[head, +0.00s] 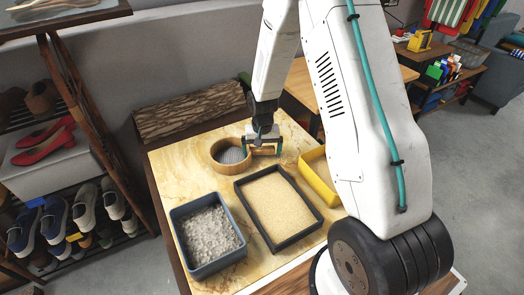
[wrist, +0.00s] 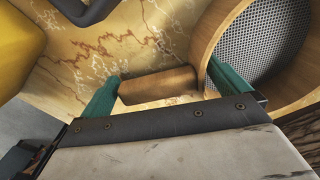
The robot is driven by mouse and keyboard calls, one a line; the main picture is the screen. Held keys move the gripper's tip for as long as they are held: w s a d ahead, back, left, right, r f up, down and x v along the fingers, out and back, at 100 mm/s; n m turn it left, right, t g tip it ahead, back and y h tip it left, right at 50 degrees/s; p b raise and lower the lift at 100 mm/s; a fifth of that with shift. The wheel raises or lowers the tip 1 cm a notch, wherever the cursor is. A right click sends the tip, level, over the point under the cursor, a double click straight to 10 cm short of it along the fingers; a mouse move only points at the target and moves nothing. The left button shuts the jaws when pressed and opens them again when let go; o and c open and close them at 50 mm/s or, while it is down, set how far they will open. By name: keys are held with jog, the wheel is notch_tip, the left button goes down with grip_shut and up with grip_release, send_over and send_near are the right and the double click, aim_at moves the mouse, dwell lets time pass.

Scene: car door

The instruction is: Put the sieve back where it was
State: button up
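The sieve (head: 217,149), a round wooden ring with a grey mesh floor, is at the back of the yellow marbled table (head: 185,170). It fills the right of the wrist view (wrist: 207,40). A short wooden handle piece (wrist: 158,85) sticks out from its side. My gripper (head: 264,146) is over this handle, beside the ring, pointing down. In the wrist view its teal fingers (wrist: 162,88) are wide apart, with the handle piece between them. The right finger overlaps the sieve's rim; I cannot tell whether it touches. The sieve appears to sit on the table.
A blue-grey bin of grey gravel (head: 181,214), a black tray of pale sand (head: 250,183) and a yellow tray (head: 322,186) stand in front of the sieve. A bark-covered log (head: 185,112) lies behind the table. A shoe rack (head: 85,110) is at left.

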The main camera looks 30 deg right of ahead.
jog(key=s+a+r+n, duration=0.1)
jog(key=s+r, duration=0.2)
jog(key=r, duration=0.8)
jog(key=s+a+r, duration=0.2)
jog(key=s+r, duration=0.1)
jog(key=r, duration=0.9)
jog(key=s+a+r+n, duration=0.1)
jog(key=s+r, duration=0.2)
jog(key=s, duration=0.5)
jog(key=s+a+r+n, duration=0.1)
jog(key=s+r, duration=0.3)
jog(key=s, duration=0.5)
jog(key=s+a+r+n+t, duration=0.1)
jog(key=s+r, duration=0.3)
jog(key=s, duration=0.5)
jog(key=shift+a+n, duration=0.4)
jog(key=shift+a, duration=0.45)
